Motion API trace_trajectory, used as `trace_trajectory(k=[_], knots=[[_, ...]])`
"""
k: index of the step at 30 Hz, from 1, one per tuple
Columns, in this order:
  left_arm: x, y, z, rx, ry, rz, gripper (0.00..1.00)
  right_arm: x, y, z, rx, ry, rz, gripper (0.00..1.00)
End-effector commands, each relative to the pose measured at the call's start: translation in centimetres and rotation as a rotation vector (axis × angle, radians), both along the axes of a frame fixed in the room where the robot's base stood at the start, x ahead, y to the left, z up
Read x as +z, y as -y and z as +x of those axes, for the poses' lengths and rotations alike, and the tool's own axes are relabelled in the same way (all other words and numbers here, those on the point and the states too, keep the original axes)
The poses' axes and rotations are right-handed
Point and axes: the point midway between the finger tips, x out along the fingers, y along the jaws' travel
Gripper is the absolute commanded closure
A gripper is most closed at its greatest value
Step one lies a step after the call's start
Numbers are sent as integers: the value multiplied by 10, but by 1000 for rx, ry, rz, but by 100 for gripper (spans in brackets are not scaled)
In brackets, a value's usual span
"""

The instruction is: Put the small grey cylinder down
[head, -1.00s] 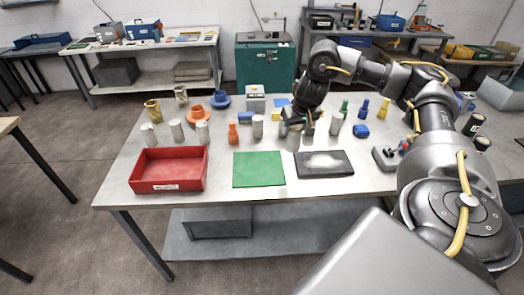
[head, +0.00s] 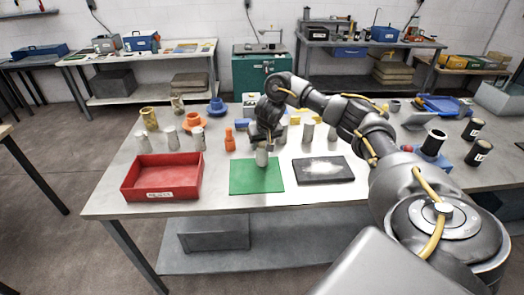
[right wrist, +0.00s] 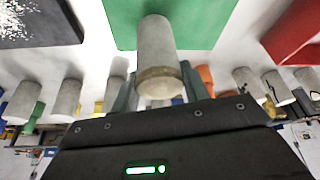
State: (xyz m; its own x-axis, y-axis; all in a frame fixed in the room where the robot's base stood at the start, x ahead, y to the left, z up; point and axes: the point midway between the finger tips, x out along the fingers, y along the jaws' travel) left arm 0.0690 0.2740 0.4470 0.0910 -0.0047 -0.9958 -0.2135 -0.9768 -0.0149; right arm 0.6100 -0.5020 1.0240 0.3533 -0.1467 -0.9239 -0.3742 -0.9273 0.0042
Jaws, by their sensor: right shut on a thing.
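My right gripper (head: 263,141) is shut on a small grey cylinder (head: 262,156), which is upright over the far part of the green mat (head: 256,182). In the right wrist view the cylinder (right wrist: 157,48) stands out from between the two fingers (right wrist: 158,88), with the green mat (right wrist: 205,20) behind its far end. I cannot tell whether its base touches the mat. My left gripper is not in view.
A red tray (head: 160,194) lies left of the mat and a dark slab with a pale patch (head: 323,168) lies right of it. Several other grey cylinders (head: 307,132) and an orange piece (head: 229,141) stand behind. The mat's front part is clear.

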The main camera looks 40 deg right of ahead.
Motion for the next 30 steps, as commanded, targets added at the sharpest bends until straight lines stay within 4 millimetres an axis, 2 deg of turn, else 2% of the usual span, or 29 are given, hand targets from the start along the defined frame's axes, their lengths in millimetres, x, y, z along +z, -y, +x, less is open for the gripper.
trace_trajectory(k=[1,5,15,16,19,21,30], knots=[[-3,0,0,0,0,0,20,-11,1,-2,-1,-4,1,92],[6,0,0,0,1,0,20,-20,1,-1,-2,-2,-2,92],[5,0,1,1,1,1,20,-24,1,0,-1,1,-1,92],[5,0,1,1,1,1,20,-26,1,-1,-1,-1,-2,54],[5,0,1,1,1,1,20,-25,1,-1,0,0,-1,41],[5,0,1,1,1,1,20,-26,1,-1,0,0,-1,33],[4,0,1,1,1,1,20,-24,1,-1,0,1,-1,33]])
